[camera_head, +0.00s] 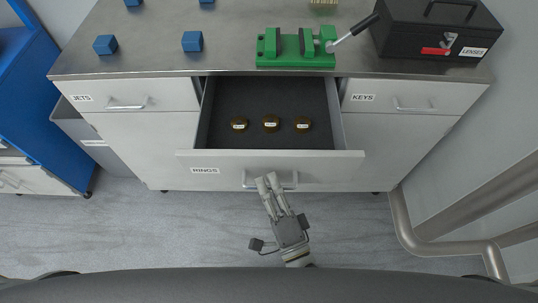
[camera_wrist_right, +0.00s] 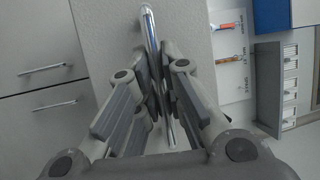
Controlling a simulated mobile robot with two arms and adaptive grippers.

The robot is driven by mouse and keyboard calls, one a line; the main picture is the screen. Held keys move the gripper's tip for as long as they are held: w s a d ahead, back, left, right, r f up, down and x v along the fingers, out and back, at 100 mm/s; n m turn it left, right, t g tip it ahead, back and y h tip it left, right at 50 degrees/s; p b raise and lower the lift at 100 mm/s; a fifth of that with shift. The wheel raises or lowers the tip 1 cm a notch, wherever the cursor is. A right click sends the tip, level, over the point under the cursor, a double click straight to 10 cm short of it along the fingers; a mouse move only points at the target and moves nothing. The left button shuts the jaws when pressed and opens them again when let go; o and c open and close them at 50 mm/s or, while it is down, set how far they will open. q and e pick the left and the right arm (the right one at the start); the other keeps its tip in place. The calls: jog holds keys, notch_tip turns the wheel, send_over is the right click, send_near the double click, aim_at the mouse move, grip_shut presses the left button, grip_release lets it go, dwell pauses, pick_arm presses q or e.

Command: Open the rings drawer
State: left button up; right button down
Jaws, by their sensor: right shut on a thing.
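The rings drawer (camera_head: 316,164) is the middle one of the cabinet, labelled RINGS. It stands pulled out, with its dark inside showing and three small dark labelled rings (camera_head: 270,123) lying in it. My right gripper (camera_head: 267,181) is at the front of this drawer, shut on its bar handle (camera_head: 288,186). In the right wrist view the handle (camera_wrist_right: 150,40) runs between the fingers of the gripper (camera_wrist_right: 158,85). My left gripper is not in view.
The JETS drawer (camera_head: 123,95) and KEYS drawer (camera_head: 410,97) are closed on either side. On the worktop (camera_head: 235,50) are blue cubes (camera_head: 193,41), a green vise (camera_head: 296,47) and a black LENSES toolbox (camera_head: 436,28). A metal pipe rail (camera_head: 410,232) stands at right.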

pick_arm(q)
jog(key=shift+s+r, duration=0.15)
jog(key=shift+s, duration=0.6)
pick_arm(e)
jog(key=s, duration=0.7)
jog(key=shift+s, duration=0.3)
jog(key=c, duration=1.5)
grip_release()
jog(key=shift+c, duration=0.2)
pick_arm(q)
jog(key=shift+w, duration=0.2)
pick_arm(e)
jog(key=v, duration=1.2)
